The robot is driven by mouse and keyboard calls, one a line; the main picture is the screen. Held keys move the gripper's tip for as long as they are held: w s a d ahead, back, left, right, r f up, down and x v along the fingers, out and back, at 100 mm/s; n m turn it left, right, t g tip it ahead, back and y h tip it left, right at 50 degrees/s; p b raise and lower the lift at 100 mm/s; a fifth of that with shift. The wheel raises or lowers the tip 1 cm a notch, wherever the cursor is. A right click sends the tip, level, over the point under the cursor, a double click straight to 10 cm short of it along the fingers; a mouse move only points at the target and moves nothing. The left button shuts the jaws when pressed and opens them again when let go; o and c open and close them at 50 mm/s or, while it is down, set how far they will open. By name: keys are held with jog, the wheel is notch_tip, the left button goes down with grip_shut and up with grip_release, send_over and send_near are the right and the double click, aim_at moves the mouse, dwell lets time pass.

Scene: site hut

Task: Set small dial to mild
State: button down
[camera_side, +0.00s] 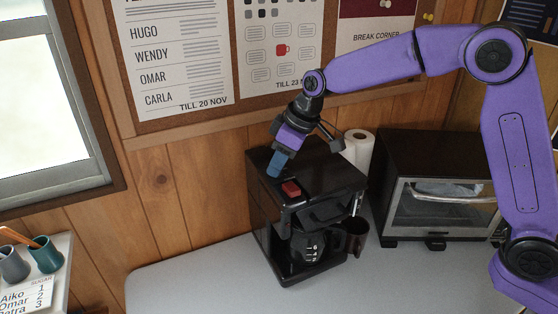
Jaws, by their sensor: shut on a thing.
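The black coffee maker (262,222) stands on the grey table, with a red switch (291,188) on its top front. My gripper (276,172) points down at the coffee maker's top, just behind and left of the red switch. Its blue fingers are shut on the small dial there. The fingers hide the dial, so its pointer and marks cannot be read. A glass jug (308,246) with white level marks sits in the coffee maker's lower bay.
A dark mug (356,236) stands right of the coffee maker, with a white paper roll (358,150) behind. A toaster oven (440,200) is further right. A shelf with cups (45,254) is at the far left. The table's left part (190,285) is clear.

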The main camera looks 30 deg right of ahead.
jog(key=c, duration=0.9)
grip_release()
jog(key=shift+r, duration=0.1)
jog(key=v, duration=1.7)
jog(key=shift+r, duration=0.2)
jog(key=shift+s, duration=0.1)
jog(key=s+d+f+n+g+h, duration=0.1)
jog(key=s+d+f, duration=0.4)
jog(key=s, duration=0.6)
jog(key=s+d+f+n+g+h, duration=0.1)
jog(key=s+d+f, duration=0.5)
jog(key=s, duration=0.5)
jog(key=s+d+f+n+g+h, duration=0.1)
jog(key=s+d+f, duration=0.5)
jog(key=s, duration=0.4)
jog(key=shift+s+f, duration=0.4)
